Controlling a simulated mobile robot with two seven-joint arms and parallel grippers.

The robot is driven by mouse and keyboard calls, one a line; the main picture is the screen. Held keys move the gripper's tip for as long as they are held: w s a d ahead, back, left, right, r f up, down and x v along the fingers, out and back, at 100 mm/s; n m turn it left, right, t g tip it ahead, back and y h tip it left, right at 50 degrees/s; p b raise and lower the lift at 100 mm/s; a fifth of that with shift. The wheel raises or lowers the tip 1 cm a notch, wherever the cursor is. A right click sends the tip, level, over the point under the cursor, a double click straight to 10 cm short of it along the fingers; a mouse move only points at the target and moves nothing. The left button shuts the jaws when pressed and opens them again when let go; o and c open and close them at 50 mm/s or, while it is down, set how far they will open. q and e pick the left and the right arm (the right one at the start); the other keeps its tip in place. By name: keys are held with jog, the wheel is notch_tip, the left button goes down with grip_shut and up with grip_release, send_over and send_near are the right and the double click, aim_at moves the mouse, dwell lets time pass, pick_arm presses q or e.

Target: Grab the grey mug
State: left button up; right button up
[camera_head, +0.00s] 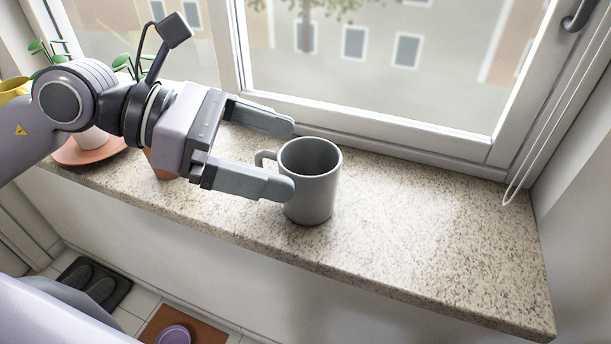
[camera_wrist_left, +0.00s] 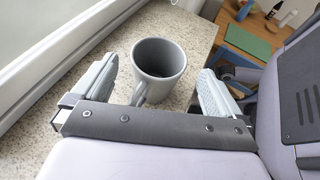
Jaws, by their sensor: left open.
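The grey mug (camera_head: 313,190) stands upright on the speckled stone windowsill (camera_head: 430,235), with its handle on the left, toward my left gripper. My left gripper (camera_head: 288,158) is open, with one finger toward the window and the other toward the front edge of the sill. Its fingertips are just left of the mug body, around the handle side. In the left wrist view the mug (camera_wrist_left: 160,68) shows ahead between the two spread fingers, empty inside, with its handle pointing back at the gripper palm. My right gripper is not in view.
The window frame (camera_head: 400,128) runs along the back of the sill. Potted plants (camera_head: 95,138) stand at the left behind my arm. A blind cord (camera_head: 545,130) hangs at the right. The sill right of the mug is clear. Dark slippers (camera_head: 88,280) lie on the floor below.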

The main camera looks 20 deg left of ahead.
aim_at(306, 157)
pick_arm(q)
jog(key=x, duration=0.1)
jog(key=p+x, duration=0.1)
jog(key=x, duration=0.1)
jog(key=shift+w+d+r, duration=0.1)
jog(key=shift+r, duration=0.2)
jog(key=shift+w+d+f, duration=0.2)
jog(key=shift+d+f, duration=0.15)
jog(key=shift+d, duration=0.15)
jog(key=c, duration=1.1)
